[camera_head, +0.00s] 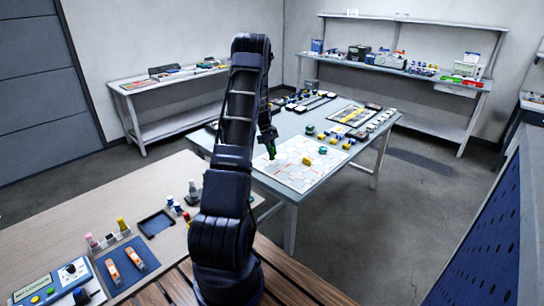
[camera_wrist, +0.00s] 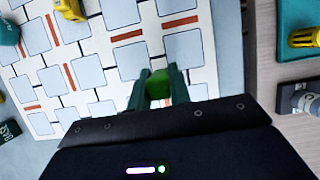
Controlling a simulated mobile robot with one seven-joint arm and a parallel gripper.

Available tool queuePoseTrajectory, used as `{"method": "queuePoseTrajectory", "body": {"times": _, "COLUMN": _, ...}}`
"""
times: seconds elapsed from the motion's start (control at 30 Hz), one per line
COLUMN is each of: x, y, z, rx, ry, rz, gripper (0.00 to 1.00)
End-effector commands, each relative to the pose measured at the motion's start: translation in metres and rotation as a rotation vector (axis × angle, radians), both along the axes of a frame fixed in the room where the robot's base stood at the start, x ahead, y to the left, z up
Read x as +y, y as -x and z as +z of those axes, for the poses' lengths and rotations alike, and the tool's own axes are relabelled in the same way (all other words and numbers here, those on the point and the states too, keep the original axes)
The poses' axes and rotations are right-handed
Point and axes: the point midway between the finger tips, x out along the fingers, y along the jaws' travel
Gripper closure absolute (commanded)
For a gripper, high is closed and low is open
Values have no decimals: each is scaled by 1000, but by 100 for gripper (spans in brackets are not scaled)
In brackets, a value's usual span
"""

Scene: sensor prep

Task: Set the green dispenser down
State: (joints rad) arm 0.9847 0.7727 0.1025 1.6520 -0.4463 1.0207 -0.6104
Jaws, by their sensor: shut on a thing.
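My gripper (camera_head: 270,146) is over the left part of the white patterned board (camera_head: 301,176) on the blue-grey table. It is shut on the green dispenser (camera_head: 271,152), which shows small and dark green below the arm. In the wrist view, my gripper (camera_wrist: 158,76) has its two fingers on either side of the bright green dispenser (camera_wrist: 158,88), above the board (camera_wrist: 150,42) with pale squares and orange bars. Most of the dispenser is hidden by the fingers and the gripper body. I cannot tell whether it touches the board.
A yellow piece (camera_head: 307,161) lies on the board to the right. Several small green, yellow and blue pieces (camera_head: 330,134) stand behind it. A wooden bench (camera_head: 80,220) with bottles and trays is at the near left. The board's front right part is clear.

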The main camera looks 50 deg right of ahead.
Motion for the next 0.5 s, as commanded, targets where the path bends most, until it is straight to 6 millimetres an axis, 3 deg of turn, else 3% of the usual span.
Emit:
{"method": "queuePoseTrajectory", "body": {"times": 0.17, "x": 0, "y": 0, "z": -23, "rx": 0, "ry": -1, "rz": 0, "gripper": 100}}
{"method": "queuePoseTrajectory", "body": {"times": 0.5, "x": 0, "y": 0, "z": -26, "rx": 0, "ry": 0, "rz": 0, "gripper": 100}}
